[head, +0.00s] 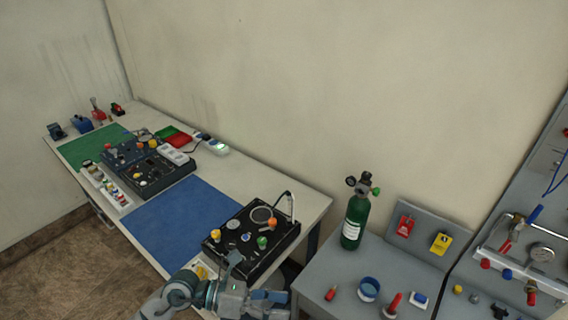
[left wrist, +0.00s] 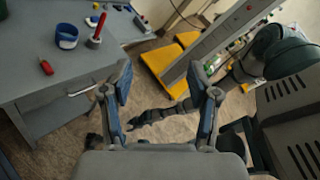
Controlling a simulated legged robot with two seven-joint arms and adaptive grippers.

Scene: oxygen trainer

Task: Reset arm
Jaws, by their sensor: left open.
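My left gripper (head: 264,295) is at the bottom of the head view, in front of the black panel box on the long bench. What looks like my right arm crosses the right side of the left wrist view, ending in a dark gripper (left wrist: 148,117) low over the floor. Its jaws are too small and dark to read. The right arm is not seen in the head view.
The long bench holds a blue mat (head: 182,218), a black panel box (head: 252,238) and several small devices. A grey table (head: 345,268) carries a green cylinder (head: 354,222), a blue ring (head: 369,288) and red-handled tools. A yellow-based rack (left wrist: 166,68) stands on the floor.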

